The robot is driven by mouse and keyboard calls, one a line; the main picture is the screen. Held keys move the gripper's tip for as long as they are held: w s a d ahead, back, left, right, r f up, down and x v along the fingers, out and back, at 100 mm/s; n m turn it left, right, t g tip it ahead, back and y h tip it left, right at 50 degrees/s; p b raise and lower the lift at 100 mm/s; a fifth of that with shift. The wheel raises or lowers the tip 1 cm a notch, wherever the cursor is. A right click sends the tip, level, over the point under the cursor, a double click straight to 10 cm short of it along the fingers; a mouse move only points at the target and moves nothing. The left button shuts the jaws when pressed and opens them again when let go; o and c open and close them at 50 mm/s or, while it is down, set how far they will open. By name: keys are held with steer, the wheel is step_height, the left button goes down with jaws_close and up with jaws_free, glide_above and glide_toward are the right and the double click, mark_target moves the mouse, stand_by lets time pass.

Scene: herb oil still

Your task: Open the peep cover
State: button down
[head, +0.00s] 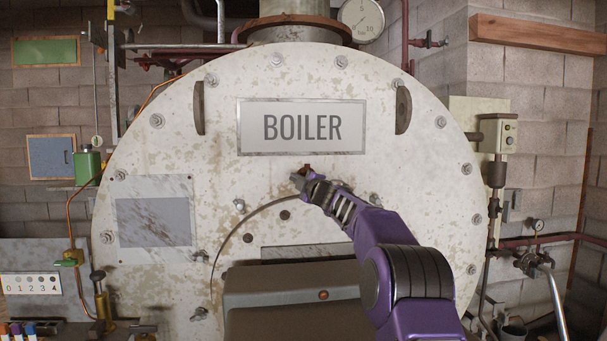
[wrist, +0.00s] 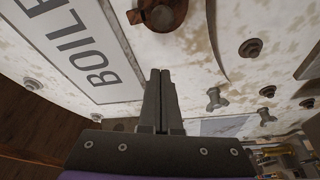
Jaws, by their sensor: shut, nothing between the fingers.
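The boiler front (head: 220,80) is a large round white plate with flaking paint and bolts. A small rusty brown round piece (wrist: 177,13), which looks like the peep cover, is at the top edge of the wrist view, cut off by it. A grey stud shows on it. In the head view only a bit of brown (head: 307,167) shows beside my gripper, below the BOILER sign. My gripper (head: 298,179) is at the boiler front; its fingers (wrist: 160,72) are shut and empty, pointing toward the brown piece with a gap between. Whether the cover is open or closed, I cannot tell.
The BOILER sign (head: 302,127) is just above my gripper. A grey box-shaped housing (head: 280,290) juts out below. Several bolts and wing-shaped fasteners (wrist: 215,99) stick out around. A pressure gauge (head: 362,18) is at the top, a switch box (head: 497,133) at the right.

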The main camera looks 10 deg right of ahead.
steer(key=w+d+p, duration=0.1)
steer(key=w+d+f+p, duration=0.1)
steer(key=w, duration=0.1)
steer(key=shift+w+d, duration=0.1)
steer(key=shift+d, duration=0.3)
